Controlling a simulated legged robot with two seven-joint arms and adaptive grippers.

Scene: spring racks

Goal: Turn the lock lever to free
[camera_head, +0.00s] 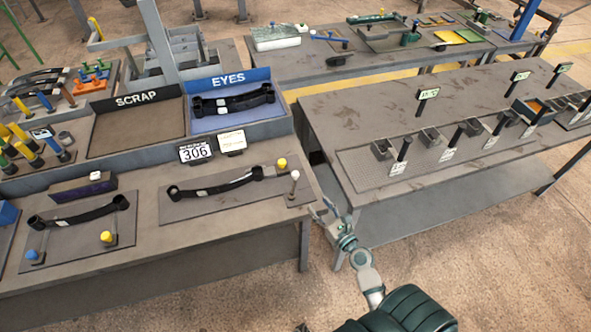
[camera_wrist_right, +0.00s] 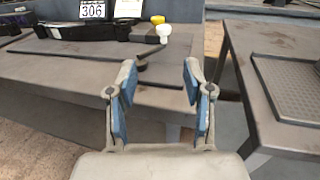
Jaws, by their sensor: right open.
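A short lever with a white knob (camera_head: 294,177) stands at the right end of a grey plate (camera_head: 196,208), near the table's right corner; I take it as the lock lever. The white knob (camera_wrist_right: 163,30) also shows in the right wrist view, beyond the fingers and slightly above the gap. A black leaf spring (camera_head: 215,183) lies on that plate, with a yellow knob (camera_head: 282,163) at its right end. My right gripper (camera_head: 326,209) is open and empty, off the table's right edge, apart from the lever. In the right wrist view its blue-padded fingers (camera_wrist_right: 160,78) are spread. My left gripper is not in view.
A second leaf spring (camera_head: 80,211) lies on a plate at left. Behind stand the SCRAP tray (camera_head: 137,130), the EYES tray (camera_head: 235,117) and a 306 sign (camera_head: 195,152). A gap separates this table from the right table (camera_head: 330,120), which carries several black upright posts.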

